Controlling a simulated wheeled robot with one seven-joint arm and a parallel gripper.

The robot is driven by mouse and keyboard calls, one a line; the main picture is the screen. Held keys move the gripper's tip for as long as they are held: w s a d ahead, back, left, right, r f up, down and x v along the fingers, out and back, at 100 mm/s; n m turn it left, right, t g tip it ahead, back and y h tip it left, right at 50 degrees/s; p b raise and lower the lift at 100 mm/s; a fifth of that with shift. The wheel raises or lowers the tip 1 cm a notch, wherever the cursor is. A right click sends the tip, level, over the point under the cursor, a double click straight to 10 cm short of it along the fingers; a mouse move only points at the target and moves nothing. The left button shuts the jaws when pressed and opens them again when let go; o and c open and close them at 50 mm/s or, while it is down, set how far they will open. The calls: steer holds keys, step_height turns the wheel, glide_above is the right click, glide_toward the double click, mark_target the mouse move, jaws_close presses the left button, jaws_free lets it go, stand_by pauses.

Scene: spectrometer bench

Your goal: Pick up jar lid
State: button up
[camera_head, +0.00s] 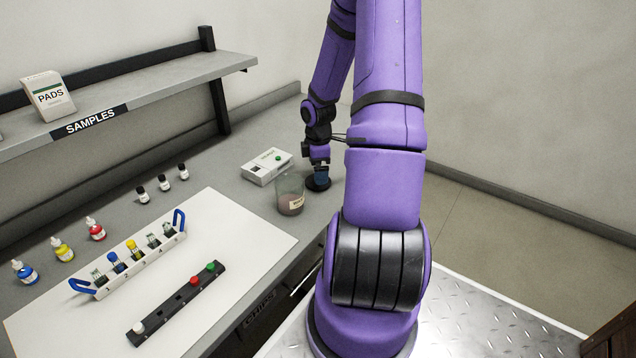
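A dark round disc, which looks like the jar lid (317,184), lies on the grey bench near its right edge. A clear jar (289,190) with a pale label and a reddish-brown content stands upright just left of it, with no lid on it. My gripper (321,176) points down right at the lid, over its middle. Its fingertips are small and dark against the lid and a bluish part there, so I cannot tell whether they touch or grip it.
A white box (267,167) with a green button stands behind the jar. A white mat (240,250) holds a white vial rack (130,264) and a black strip (178,305) with coloured caps. Bottles and small vials stand further left. A shelf (150,90) overhangs the back.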

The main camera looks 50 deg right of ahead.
mark_target(309, 183)
steer(key=shift+w+d+f, duration=0.1)
steer(key=shift+f, duration=1.85)
steer(key=shift+c, duration=0.5)
steer(key=c, duration=0.7)
steer(key=shift+r, duration=0.2)
